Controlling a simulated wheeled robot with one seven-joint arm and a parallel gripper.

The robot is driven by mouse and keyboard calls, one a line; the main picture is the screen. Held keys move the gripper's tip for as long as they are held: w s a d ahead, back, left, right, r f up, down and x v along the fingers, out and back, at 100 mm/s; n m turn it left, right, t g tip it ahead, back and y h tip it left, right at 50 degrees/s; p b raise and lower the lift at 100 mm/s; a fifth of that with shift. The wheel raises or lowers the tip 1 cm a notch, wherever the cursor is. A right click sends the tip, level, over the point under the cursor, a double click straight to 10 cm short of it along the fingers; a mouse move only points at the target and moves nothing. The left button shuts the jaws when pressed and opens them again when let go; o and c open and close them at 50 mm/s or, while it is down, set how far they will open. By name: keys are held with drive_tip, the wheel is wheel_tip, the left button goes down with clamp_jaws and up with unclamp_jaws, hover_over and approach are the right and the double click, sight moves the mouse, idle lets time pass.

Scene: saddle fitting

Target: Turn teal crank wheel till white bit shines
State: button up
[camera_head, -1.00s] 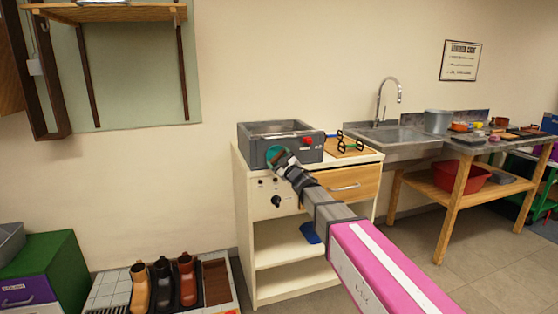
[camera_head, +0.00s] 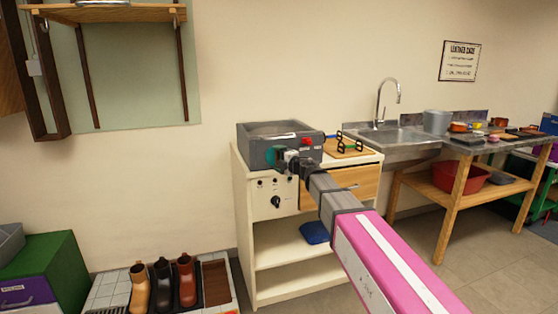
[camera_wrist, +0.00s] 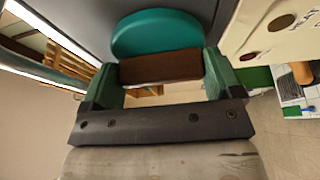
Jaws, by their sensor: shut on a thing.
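The teal crank wheel (camera_head: 271,156) is on the front of the grey box on the cabinet, partly hidden by my gripper (camera_head: 284,159). In the wrist view the wheel (camera_wrist: 158,34) is a teal disc with a brown grip bar (camera_wrist: 160,66) across its near side. My gripper's green fingers (camera_wrist: 160,72) stand at both ends of the brown bar and are shut on it. I cannot make out a lit white bit in either view.
The grey box (camera_head: 255,150) has a red button (camera_head: 306,141). The cabinet's cream panel (camera_head: 266,205) carries small round fittings and a black knob (camera_head: 276,202). A wooden board with black-handled items (camera_head: 347,146) lies right of the box. Boots (camera_head: 162,284) stand lower left.

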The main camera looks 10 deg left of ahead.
drive_tip(key=shift+n+h, duration=0.3)
drive_tip(key=shift+n, duration=0.5)
drive_tip(key=o, duration=0.7)
drive_tip(key=shift+a, duration=0.1)
drive_tip(key=shift+o, duration=0.2)
drive_tip(key=v, duration=1.1)
drive_tip(key=shift+w+r, duration=0.15)
